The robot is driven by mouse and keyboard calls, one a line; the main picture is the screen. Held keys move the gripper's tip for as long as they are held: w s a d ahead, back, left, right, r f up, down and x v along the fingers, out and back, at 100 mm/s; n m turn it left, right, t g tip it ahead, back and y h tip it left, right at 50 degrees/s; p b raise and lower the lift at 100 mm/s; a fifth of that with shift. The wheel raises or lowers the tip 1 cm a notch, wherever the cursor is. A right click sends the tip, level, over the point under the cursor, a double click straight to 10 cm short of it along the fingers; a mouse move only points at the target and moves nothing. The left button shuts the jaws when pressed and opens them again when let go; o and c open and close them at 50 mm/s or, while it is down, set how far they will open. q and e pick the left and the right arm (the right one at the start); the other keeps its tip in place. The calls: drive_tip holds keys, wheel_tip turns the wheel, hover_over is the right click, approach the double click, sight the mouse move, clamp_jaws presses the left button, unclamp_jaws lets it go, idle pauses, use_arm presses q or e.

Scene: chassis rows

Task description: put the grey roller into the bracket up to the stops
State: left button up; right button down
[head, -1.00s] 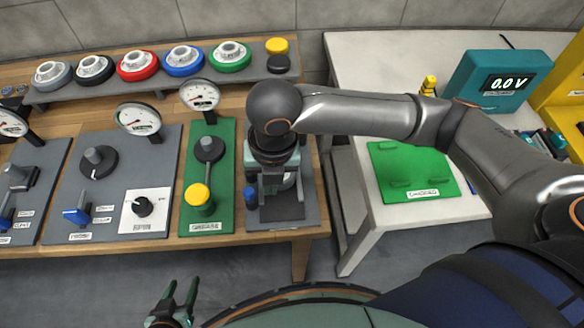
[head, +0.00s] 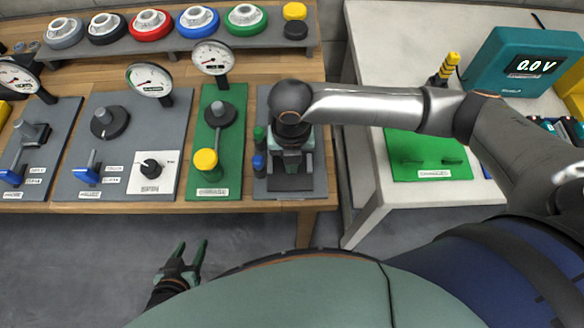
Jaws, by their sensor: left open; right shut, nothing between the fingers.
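My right gripper (head: 291,158) is shut and empty, pointing down over the narrow grey panel (head: 317,184) at the right end of the wooden bench. A grey block-like fixture on this panel, perhaps the bracket, is mostly hidden behind the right hand. I cannot make out the grey roller; it may be behind the hand. My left gripper (head: 188,254) is open and empty, low in the view, in front of the bench and over the floor.
A green panel with a yellow knob (head: 206,160) stands just left of the grey panel. Small green (head: 259,136) and blue (head: 259,163) knobs stand beside the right hand. Gauges and coloured dials line the bench. A white table (head: 374,200) is to the right, past a gap.

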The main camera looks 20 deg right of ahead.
drive_tip(key=shift+w+d+r, duration=0.1)
drive_tip(key=shift+w, duration=0.4)
drive_tip(key=w, duration=0.2)
drive_tip(key=w+d, duration=0.1)
drive_tip(key=w, duration=0.4)
drive_tip(key=shift+w+d+p, duration=0.1)
drive_tip(key=shift+d+p, duration=0.2)
drive_tip(key=shift+d, duration=0.1)
